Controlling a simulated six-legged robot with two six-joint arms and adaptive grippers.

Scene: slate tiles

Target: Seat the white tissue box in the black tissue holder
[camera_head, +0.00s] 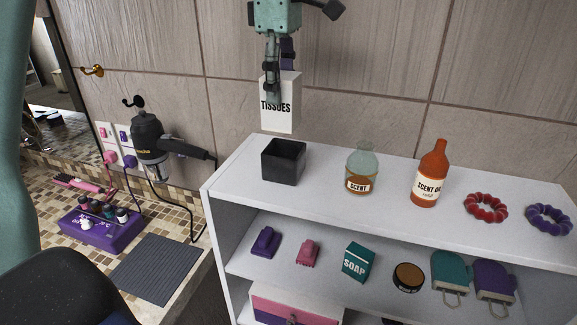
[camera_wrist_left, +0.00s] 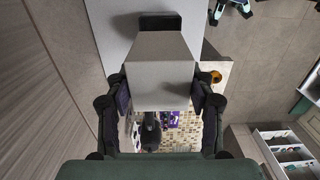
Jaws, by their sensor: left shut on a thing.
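The white tissue box (camera_head: 283,118), marked "TISSUES", hangs upright in the air in the head view. My left gripper (camera_head: 272,88) is shut on it from above. In the left wrist view the tissue box (camera_wrist_left: 160,75) sits between the two fingers of my left gripper (camera_wrist_left: 161,95), one pad on each side. The black tissue holder (camera_head: 282,166) stands on the white shelf top near its left end, open upward. The box is above it in the picture and apart from it. In the left wrist view the holder (camera_wrist_left: 145,22) is partly hidden behind the box. My right gripper is out of view.
On the shelf top (camera_head: 325,189), to the holder's right, stand a scent jar (camera_head: 362,168), an orange scent bottle (camera_head: 429,172) and two beaded rings (camera_head: 485,208). The tiled wall is behind. A hair dryer (camera_head: 150,137) hangs at left.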

